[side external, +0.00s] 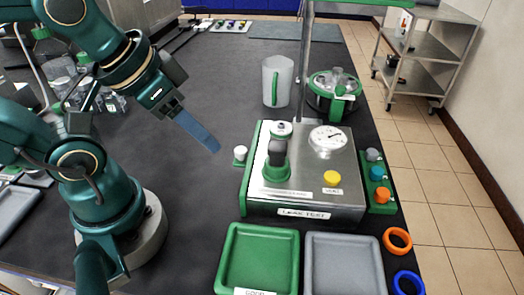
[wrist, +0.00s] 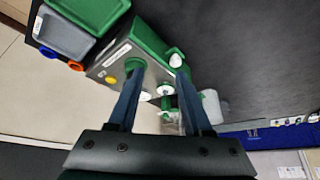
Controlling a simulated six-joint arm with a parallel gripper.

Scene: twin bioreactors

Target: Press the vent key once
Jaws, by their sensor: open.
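The leak test box (side external: 258,205) is a silver unit with green sides on the dark bench, right of my arm in the side view. The vent key is a round yellow button (side external: 332,177) on its top, beside a small label. It also shows in the wrist view (wrist: 110,79), left of my fingers. My gripper (side external: 216,148) is in the air, left of the box and apart from it. In the wrist view its two blue fingers (wrist: 157,77) are spread with nothing held between them.
On the box stand a dark and green fitting (side external: 278,155) and a round gauge (side external: 328,138). A white-capped knob (side external: 240,153) stands just left. Green (side external: 228,258) and grey (side external: 313,262) trays lie in front. A clear jug (side external: 277,82) and a lidded pot (side external: 335,95) stand behind.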

